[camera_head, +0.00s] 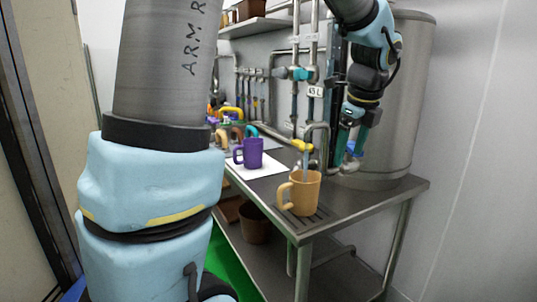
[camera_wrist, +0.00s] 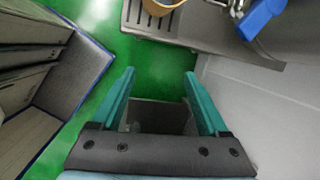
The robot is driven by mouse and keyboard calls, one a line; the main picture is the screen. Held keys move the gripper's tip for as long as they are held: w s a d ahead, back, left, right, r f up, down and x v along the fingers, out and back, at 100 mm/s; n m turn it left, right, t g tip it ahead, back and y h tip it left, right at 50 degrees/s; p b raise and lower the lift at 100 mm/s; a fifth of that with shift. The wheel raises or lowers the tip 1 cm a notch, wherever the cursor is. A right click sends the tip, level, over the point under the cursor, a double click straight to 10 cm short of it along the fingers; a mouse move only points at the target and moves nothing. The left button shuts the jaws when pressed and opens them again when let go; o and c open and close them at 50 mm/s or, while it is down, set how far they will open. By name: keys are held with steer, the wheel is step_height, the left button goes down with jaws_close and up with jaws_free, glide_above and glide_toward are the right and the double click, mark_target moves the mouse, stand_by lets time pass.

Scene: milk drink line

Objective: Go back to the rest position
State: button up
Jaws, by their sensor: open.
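My gripper (camera_head: 353,140) hangs at the right in the head view, in front of the big steel tank and above the metal table's right part. In the wrist view my gripper (camera_wrist: 160,76) has its two teal fingers wide apart. Nothing is between them but the view of the floor and a dark grey shape lower down. An orange mug (camera_head: 304,194) stands upright on the table's slotted grate, below a tap with a yellow handle (camera_head: 302,145). The mug is apart from my gripper. Its lower edge shows at the top of the wrist view (camera_wrist: 160,7).
The metal table (camera_head: 350,205) has a bare right part. A purple mug (camera_head: 252,154) stands on a white mat (camera_head: 262,170), with more mugs behind. The steel tank (camera_head: 405,100) and pipes stand close to my arm. A blue handle (camera_wrist: 262,17) shows near the table edge.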

steer(key=s+a+f+n, duration=0.2)
steer(key=a+f+n, duration=0.2)
steer(key=a+n, duration=0.4)
steer(key=s+a+f+n+g, duration=0.1)
steer(key=s+a+f+n, duration=0.2)
steer(key=a+f+n, duration=0.2)
steer(key=s+a+f+n, duration=0.2)
steer(key=a+f+n, duration=0.3)
steer(key=a+n, duration=0.7)
steer(key=shift+s+n+g, duration=0.25)
steer(key=shift+n+g, duration=0.15)
steer(key=shift+n, duration=0.9)
steer(key=shift+a, duration=0.1)
stand_by(4.1)
